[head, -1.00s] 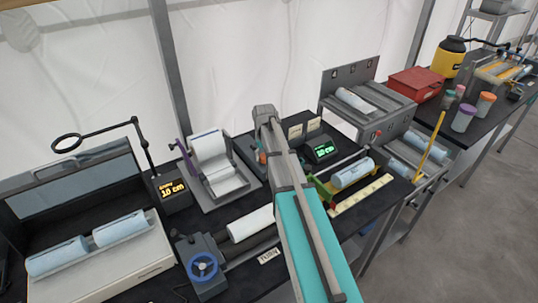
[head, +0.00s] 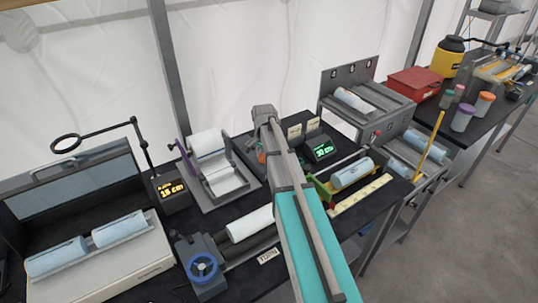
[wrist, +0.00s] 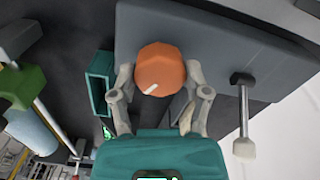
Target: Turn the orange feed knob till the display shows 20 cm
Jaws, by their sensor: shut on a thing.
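The orange feed knob (wrist: 160,70) sits on a dark grey panel in the wrist view, with a pale pointer mark towards its lower left. My gripper (wrist: 164,84) is shut on the knob, one finger on either side. In the head view my arm hides most of the gripper, and a bit of the orange knob (head: 262,157) shows beside it. A dark display (head: 171,189) with orange digits stands left of the paper-roll feeder; it seems to read 15 cm. Another display (head: 321,149) with green digits, seemingly 30 cm, stands right of my arm.
A paper-roll feeder (head: 222,180) stands left of my arm, and a blue handwheel (head: 203,267) sits in front of it. A lever (wrist: 243,115) stands close to my gripper's right in the wrist view. A red box (head: 416,84) is further right.

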